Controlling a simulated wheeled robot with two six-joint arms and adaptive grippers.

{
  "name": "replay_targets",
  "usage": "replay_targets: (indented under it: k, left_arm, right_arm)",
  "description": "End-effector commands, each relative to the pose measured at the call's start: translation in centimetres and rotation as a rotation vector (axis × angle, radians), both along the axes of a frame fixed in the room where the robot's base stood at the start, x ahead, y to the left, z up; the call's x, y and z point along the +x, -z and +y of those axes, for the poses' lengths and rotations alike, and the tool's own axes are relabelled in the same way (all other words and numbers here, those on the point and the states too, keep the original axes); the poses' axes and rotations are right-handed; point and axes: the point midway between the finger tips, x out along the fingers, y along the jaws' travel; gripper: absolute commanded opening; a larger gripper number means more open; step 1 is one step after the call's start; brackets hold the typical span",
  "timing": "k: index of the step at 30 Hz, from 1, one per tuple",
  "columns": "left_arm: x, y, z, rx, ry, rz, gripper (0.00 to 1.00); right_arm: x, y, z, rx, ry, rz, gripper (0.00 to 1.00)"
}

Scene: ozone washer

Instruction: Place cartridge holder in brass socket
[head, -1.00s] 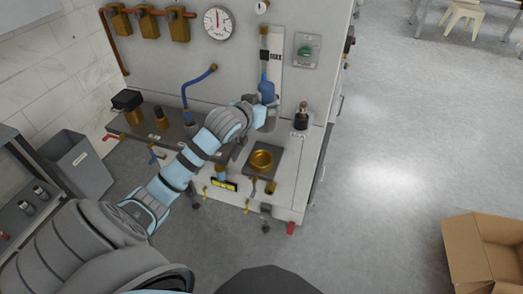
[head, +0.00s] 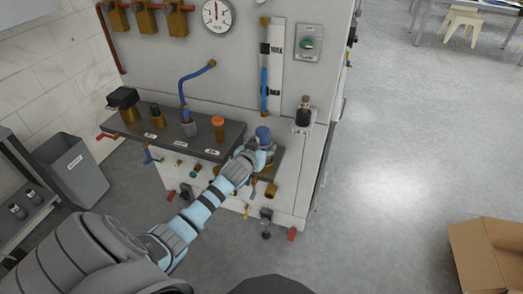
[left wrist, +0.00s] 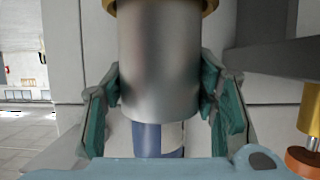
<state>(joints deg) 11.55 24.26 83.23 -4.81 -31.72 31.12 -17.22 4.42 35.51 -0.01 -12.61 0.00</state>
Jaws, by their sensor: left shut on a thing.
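The cartridge holder (head: 263,134) has a blue top and stands about upright over the small grey shelf at the cabinet's front right. In the left wrist view, which looks upside down, its silver body (left wrist: 158,65) sits between the two teal-lined fingers of my left gripper (left wrist: 165,105), shut on it. The gripper (head: 257,151) also shows in the head view. A brass rim (left wrist: 210,5), apparently the brass socket, meets the silver body's lower end. The gripper hides most of the socket in the head view, so I cannot tell how deep the holder sits. My right gripper is not in view.
Left of the holder, a dark shelf (head: 165,133) carries an orange-capped brass fitting (head: 218,124), a blue hose (head: 186,88) and a black-topped part (head: 124,99). A dark-topped fitting (head: 303,112) stands to the right. Valves and pipes lie below. Open floor is at right.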

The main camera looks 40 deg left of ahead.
Motion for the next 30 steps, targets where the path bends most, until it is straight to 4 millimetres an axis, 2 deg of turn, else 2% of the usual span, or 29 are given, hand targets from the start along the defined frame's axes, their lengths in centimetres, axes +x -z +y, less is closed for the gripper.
replay_targets:
  k: [5,6,9,20,25,30]
  left_arm:
    - [0.0,-0.1,0.0,0.0,0.0,-0.001,0.21]
    - [0.0,0.0,0.0,0.0,0.0,0.001,0.59]
    - [0.0,0.0,0.0,0.0,0.0,0.001,0.73]
    - [-0.3,-0.3,-0.1,0.001,0.0,0.001,0.73]
    - [-2.8,-1.5,-0.9,0.002,0.001,0.003,0.73]
    - [-6.8,-3.3,-2.3,0.003,0.002,0.003,0.73]
  right_arm:
    - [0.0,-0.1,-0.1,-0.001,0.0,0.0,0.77]
    - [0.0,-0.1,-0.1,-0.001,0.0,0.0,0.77]
    - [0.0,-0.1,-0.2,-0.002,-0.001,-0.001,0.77]
    - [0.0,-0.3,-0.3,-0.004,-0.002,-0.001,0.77]
    - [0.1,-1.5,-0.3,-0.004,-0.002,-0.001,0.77]
    - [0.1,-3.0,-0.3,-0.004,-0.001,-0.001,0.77]
